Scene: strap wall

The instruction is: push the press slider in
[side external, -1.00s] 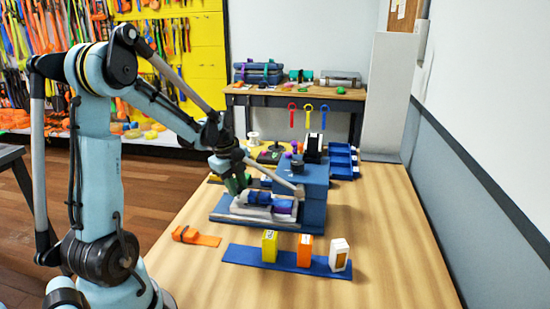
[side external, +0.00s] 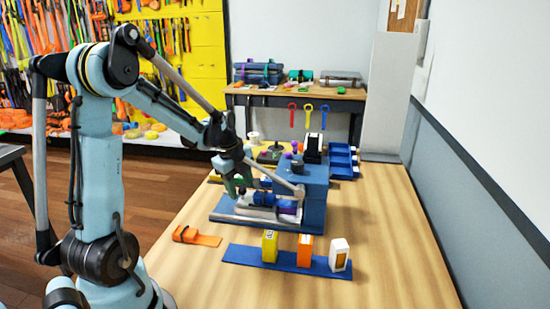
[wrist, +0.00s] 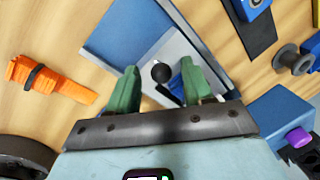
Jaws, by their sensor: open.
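The press stands on the table as a blue block (side external: 314,196) with a grey lever bar (side external: 274,178) on its near-left side. A blue base with a pale grey plate (side external: 240,211) extends left from it, carrying a blue cylinder (side external: 265,199) and a purple part (side external: 287,207). I cannot tell which part is the slider. My gripper (side external: 238,186) is open above the plate's left end, beside the cylinder. In the wrist view, its green fingers (wrist: 159,84) are apart, with a black round knob (wrist: 160,72) between them in the picture, over the grey plate; contact is unclear.
A blue strip (side external: 245,255) with yellow, orange and white boxes lies in front of the press. An orange strap piece (side external: 193,237) lies to its left. Blue trays (side external: 342,160) and a spool stand behind. The table's right side is clear.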

